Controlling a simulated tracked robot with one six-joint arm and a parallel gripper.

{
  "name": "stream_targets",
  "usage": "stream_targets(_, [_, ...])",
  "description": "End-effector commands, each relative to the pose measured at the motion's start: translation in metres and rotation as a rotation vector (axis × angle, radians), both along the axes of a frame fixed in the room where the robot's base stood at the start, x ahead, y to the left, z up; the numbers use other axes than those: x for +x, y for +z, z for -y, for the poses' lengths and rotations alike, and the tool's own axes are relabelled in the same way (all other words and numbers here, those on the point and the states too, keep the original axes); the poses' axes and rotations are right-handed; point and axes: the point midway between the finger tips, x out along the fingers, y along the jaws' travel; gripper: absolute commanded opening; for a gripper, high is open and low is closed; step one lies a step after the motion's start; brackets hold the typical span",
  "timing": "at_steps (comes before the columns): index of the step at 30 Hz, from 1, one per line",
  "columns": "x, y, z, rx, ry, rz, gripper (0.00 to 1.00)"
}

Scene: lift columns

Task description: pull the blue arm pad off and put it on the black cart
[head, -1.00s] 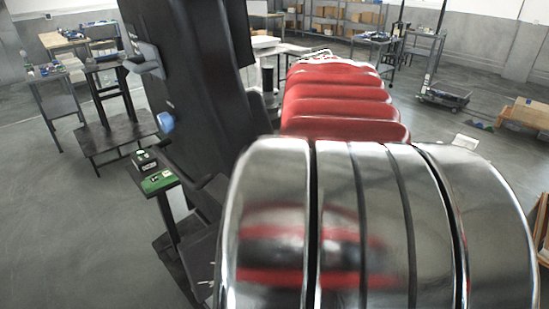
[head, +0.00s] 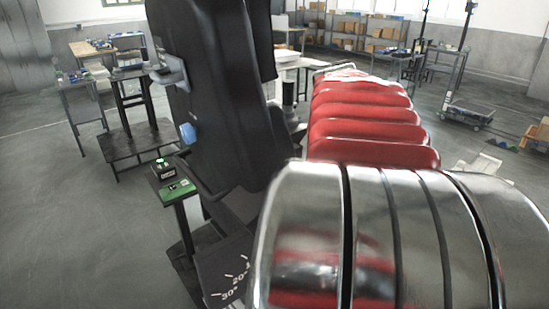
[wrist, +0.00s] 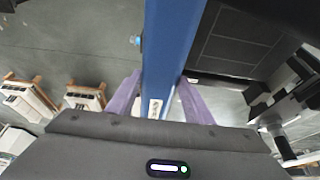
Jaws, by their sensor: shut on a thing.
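In the wrist view my gripper (wrist: 155,92) has its two purple fingers closed on either side of a long blue bar-shaped pad (wrist: 172,50). The pad runs from the top of the picture down between the fingers; its far end is out of view. In the head view neither my gripper nor the held pad can be made out. A low dark wheeled cart (head: 467,113) with an upright handle stands on the floor at the far right of the head view.
A large black padded column (head: 215,90) with a small blue part stands left of centre. A green-topped post (head: 175,190) and a dark angle-marked board (head: 225,270) are near it. Red ribs and chrome bands fill the right foreground. Open floor lies at left.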

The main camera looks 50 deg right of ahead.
Motion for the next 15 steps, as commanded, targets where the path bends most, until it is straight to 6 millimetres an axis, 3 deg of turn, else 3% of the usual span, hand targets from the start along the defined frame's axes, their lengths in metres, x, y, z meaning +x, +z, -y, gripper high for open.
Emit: stream_targets(15, [0.0001, 0.0065, 0.0005, -0.002, 0.0, 0.002, 0.2])
